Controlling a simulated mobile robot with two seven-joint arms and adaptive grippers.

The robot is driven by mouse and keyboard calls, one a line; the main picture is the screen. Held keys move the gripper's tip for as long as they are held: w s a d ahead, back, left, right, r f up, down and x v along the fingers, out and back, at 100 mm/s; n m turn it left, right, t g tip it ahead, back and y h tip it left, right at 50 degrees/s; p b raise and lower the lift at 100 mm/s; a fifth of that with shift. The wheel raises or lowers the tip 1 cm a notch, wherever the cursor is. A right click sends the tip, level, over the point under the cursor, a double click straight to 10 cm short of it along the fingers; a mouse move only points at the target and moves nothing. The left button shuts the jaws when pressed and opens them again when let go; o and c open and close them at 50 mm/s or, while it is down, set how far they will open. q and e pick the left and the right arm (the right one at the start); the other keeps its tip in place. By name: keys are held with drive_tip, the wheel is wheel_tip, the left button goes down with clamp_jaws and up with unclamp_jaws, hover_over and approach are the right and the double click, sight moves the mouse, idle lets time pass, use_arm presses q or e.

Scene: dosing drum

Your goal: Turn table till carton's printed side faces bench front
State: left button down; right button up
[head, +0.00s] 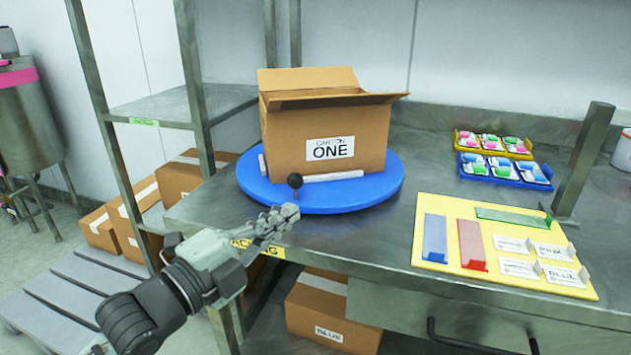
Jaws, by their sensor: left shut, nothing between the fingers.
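An open cardboard carton (285,152) stands on a round blue turntable (385,188) on the steel bench. Its printed side, with the label CARTON ONE (330,148), faces the camera. The lower edge of that side rises to the right while the bench front edge falls to the right, so the two look not parallel. A black ball knob (294,181) stands on a post at the turntable's near rim. My left gripper (287,214) is shut and empty, just below the knob in the picture; contact cannot be told. My right gripper is out of view.
White bars (333,176) lie at the carton's base. A yellow board (431,203) with coloured strips and cards lies at right. Yellow and blue trays (505,172) stand behind it. A steel post (583,160) rises at right. Shelf uprights (192,85) stand at left.

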use_arm(q)
drive_tip(key=p+x, duration=0.1)
drive_tip(key=x, duration=0.8)
drive_tip(key=shift+d+r, duration=0.1)
drive_tip(key=shift+w+a+f+p, duration=0.2)
drive_tip(key=shift+w+a, duration=0.15)
drive_tip(key=shift+a, duration=0.25)
drive_tip(key=shift+w+a+f+p, duration=0.15)
drive_tip(key=shift+w+a, duration=0.2)
drive_tip(key=shift+a, duration=0.2)
drive_tip(key=shift+w+a+f, duration=0.1)
drive_tip(key=shift+w+a, duration=0.1)
drive_tip(key=shift+a, duration=0.35)
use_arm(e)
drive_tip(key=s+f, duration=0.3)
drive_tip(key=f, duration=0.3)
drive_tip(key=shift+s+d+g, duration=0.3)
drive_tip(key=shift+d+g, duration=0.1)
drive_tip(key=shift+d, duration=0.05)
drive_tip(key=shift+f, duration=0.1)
